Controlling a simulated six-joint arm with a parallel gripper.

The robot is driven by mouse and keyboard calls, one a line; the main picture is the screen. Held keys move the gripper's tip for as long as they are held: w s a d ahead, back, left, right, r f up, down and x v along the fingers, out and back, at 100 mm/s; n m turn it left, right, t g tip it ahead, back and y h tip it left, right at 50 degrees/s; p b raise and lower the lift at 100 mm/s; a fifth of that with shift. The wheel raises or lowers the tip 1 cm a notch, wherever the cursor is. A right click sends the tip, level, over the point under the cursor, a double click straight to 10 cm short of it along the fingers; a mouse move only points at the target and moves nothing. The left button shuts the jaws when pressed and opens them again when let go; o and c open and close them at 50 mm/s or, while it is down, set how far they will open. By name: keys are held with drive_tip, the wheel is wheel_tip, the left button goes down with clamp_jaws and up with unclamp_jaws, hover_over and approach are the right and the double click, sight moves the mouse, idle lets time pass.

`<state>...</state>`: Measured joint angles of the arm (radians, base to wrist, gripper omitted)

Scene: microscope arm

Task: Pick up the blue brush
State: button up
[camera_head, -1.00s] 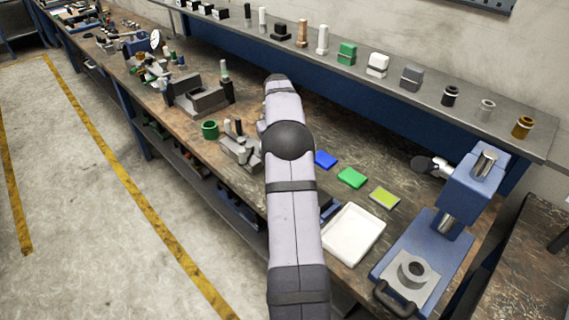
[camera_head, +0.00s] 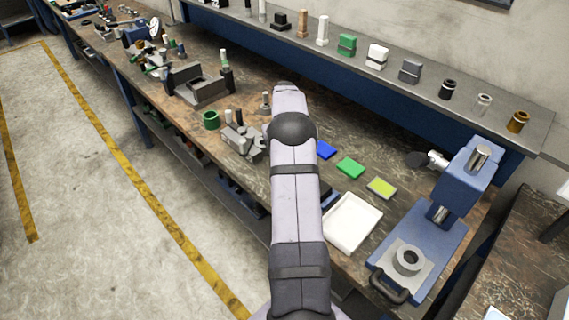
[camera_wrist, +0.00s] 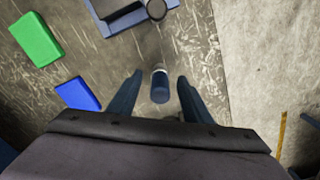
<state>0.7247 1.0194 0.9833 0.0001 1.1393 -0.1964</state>
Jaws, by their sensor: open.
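A dark blue cylinder with a pale band, which looks like the blue brush (camera_wrist: 160,86), shows in the wrist view, seen nearly end-on. It stands or lies on the worn brown bench top between my two fingers. My gripper (camera_wrist: 160,77) is open, with one dark finger on each side of the brush and a visible gap to both. I cannot tell how far above the brush the fingertips are. In the head view my arm hides both the gripper and the brush.
A blue block (camera_wrist: 78,94) and a green block (camera_wrist: 37,39) lie left of my gripper. A blue-framed object (camera_wrist: 128,18) is just above in the wrist view. The bench edge is close on the right. A white tray (camera_head: 352,223) and a blue microscope (camera_head: 420,242) stand farther right in the head view.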

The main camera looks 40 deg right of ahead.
drive_tip(key=shift+f+p, duration=0.4)
drive_tip(key=shift+f, duration=1.1)
clamp_jaws()
drive_tip(key=shift+r, duration=0.1)
wheel_tip(320, 180, up, 10)
drive_tip(key=b, duration=0.3)
